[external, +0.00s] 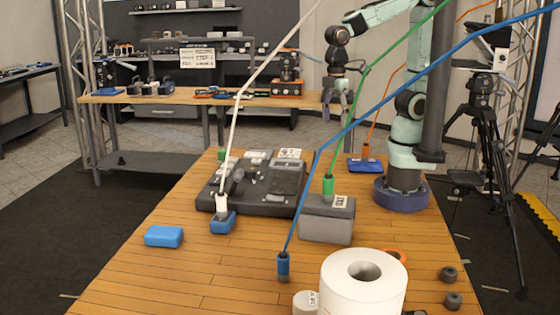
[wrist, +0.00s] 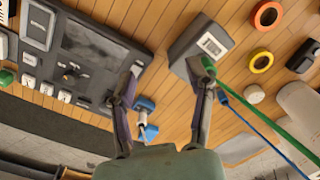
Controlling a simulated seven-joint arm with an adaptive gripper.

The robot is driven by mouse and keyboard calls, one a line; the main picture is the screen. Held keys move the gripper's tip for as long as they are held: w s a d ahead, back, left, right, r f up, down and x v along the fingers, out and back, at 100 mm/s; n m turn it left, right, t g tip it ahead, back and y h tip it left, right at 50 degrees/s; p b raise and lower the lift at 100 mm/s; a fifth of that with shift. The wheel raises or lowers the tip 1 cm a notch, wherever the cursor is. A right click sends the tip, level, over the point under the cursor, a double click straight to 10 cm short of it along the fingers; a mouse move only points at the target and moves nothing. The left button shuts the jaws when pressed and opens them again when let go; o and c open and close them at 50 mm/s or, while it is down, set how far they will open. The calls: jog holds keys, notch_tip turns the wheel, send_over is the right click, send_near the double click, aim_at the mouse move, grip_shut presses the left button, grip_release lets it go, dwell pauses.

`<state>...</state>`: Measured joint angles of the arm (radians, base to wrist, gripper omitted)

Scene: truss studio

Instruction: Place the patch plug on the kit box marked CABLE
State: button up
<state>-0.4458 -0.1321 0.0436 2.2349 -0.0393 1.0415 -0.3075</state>
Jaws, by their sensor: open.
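Several corded plugs are in view, and I cannot tell which is the patch plug. A green plug (external: 328,187) stands on a grey box (external: 325,228) with a white label too small to read. A white plug (external: 221,205) stands on a small blue block (external: 223,224). A blue plug (external: 283,264) stands on the wooden table, and an orange plug (external: 365,150) is on a blue block at the back. My gripper (external: 337,108) is raised, open and empty, behind the grey box in the picture. In the wrist view its fingers (wrist: 160,88) are apart; the grey box (wrist: 190,45) also shows there.
A dark console (external: 260,190) stands left of the grey box. A blue block (external: 164,236) lies at the left. A large white roll (external: 363,283) stands in front, near an orange ring (external: 393,256). Cables slant up across the space. The table's left front is clear.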

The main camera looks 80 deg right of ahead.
jog(key=s+d+m, duration=0.8)
jog(key=d, duration=0.2)
jog(key=shift+f+y, duration=0.15)
jog(key=shift+y, duration=0.15)
